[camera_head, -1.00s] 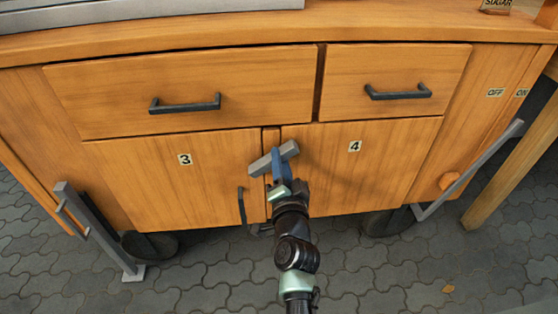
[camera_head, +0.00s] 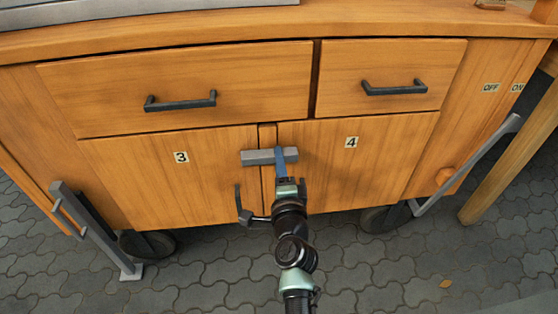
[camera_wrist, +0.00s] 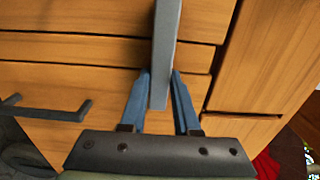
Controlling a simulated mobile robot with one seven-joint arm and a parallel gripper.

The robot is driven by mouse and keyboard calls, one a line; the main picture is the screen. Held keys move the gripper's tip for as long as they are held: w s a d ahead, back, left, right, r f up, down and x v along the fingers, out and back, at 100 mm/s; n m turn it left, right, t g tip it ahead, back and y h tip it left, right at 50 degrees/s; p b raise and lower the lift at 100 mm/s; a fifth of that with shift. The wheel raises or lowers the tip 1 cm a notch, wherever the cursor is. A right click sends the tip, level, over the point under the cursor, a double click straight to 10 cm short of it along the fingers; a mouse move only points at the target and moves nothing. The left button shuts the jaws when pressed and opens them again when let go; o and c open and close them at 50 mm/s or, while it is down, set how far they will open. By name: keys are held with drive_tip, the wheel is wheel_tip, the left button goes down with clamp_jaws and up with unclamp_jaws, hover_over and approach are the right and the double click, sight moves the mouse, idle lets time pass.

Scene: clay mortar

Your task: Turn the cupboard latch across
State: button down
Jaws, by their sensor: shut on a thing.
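The grey bar-shaped cupboard latch (camera_head: 257,157) lies nearly level across the gap between door 3 (camera_head: 150,185) and door 4 (camera_head: 375,160) in the head view. My gripper (camera_head: 287,158) is at the latch's right part, with its blue fingers around it. In the wrist view the grey latch (camera_wrist: 165,60) runs between the two blue fingers of my gripper (camera_wrist: 160,95), which is shut on it. My fingers and wrist hide part of the latch and the doors' lower middle.
Dark handles sit on the left drawer (camera_head: 180,101) and the right drawer (camera_head: 394,88) above. A dark upright door handle (camera_head: 240,205) is just left of my wrist. Grey metal bars flank the cupboard, and paving (camera_head: 400,275) lies open in front.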

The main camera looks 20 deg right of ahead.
idle(0.4)
drive_tip(key=c, duration=0.6)
unclamp_jaws()
drive_tip(key=shift+c, duration=0.2)
drive_tip(key=p+v, duration=0.2)
drive_tip(key=v, duration=1.1)
